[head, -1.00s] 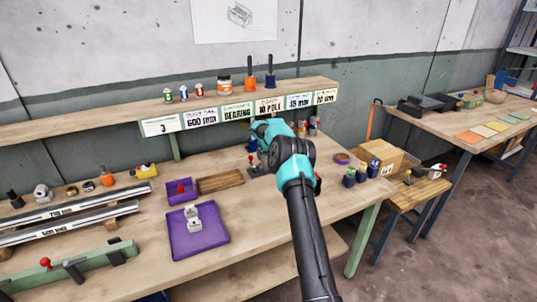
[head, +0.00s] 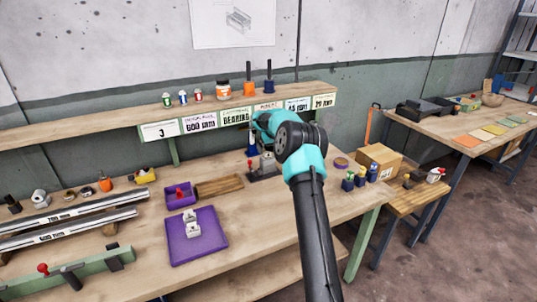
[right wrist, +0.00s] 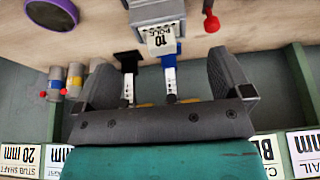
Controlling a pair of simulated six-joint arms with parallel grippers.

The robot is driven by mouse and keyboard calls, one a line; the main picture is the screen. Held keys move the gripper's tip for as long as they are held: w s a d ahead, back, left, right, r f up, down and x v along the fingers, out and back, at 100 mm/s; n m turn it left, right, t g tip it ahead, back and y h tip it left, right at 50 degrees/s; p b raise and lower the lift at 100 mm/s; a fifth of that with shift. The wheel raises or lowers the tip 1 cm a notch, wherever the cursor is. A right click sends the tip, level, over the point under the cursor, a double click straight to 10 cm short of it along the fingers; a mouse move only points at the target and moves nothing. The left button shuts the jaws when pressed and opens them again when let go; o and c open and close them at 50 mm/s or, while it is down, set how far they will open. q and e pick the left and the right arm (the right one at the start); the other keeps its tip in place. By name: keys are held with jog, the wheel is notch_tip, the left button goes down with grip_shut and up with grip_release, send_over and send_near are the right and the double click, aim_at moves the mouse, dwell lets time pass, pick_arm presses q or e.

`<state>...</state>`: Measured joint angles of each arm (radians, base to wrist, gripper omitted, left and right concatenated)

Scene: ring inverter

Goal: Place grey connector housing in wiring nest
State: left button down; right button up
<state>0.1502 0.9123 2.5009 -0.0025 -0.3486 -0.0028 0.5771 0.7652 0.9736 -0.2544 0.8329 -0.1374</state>
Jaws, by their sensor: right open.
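A dark fixture with a red-knobbed lever (head: 252,160), apparently the wiring nest, stands on the bench below my right gripper. A grey block (head: 268,160) stands upright at it. The right wrist view shows a grey block (right wrist: 157,12) with a white "10 POLE" tag (right wrist: 161,41) and a red knob (right wrist: 211,23) beside it. I cannot tell how the grey connector housing is seated, or exactly where housing and nest meet. My right gripper (right wrist: 162,65) is open, its fingers apart and clear of the block. In the head view its fingertips are hidden. My left gripper is not in view.
A purple tray (head: 215,248) with white parts, a small purple bin (head: 176,201) and a wooden block (head: 219,186) lie left of the fixture. A labelled shelf (head: 160,131) runs behind. Small bottles (head: 360,177) and a cardboard box (head: 380,160) stand to the right.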

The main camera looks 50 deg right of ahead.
jog(key=v, duration=0.4)
dwell(0.4)
